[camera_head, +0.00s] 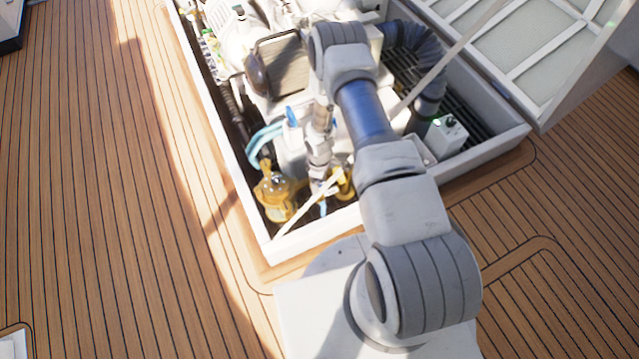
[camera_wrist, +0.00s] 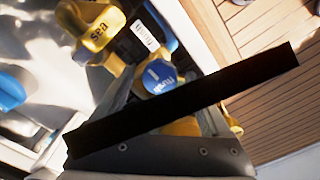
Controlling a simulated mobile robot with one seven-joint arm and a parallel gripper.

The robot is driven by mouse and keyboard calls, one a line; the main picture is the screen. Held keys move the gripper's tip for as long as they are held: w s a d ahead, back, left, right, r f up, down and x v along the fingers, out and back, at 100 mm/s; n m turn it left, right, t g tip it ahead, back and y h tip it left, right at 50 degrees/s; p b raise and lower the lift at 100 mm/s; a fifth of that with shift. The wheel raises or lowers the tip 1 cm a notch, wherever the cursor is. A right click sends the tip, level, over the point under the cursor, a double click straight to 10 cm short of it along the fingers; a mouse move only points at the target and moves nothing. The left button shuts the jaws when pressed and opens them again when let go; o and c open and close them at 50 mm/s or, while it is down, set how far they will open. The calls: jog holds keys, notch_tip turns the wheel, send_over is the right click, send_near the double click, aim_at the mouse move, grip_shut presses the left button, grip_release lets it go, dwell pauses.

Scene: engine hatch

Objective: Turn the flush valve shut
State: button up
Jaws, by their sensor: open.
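The flush valve's blue round handle (camera_wrist: 160,77), marked "flush", sits on a yellow body in the wrist view. A white "flush" label (camera_wrist: 146,36) is just above it. My gripper (camera_wrist: 173,100) is open, with the blue handle at or just beyond its fingertips. I cannot tell whether they touch. A yellow handle marked "sea" (camera_wrist: 97,28) lies to the upper left. In the head view my gripper (camera_head: 321,186) reaches down into the hatch's near end, and its fingertips are hard to make out.
A dark bar (camera_wrist: 240,78) crosses the wrist view in front of my gripper. A light rod (camera_head: 302,208) slants across the hatch's near corner. A grey switch box (camera_head: 447,137) stands right.

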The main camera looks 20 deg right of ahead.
grip_shut()
dwell(0.4)
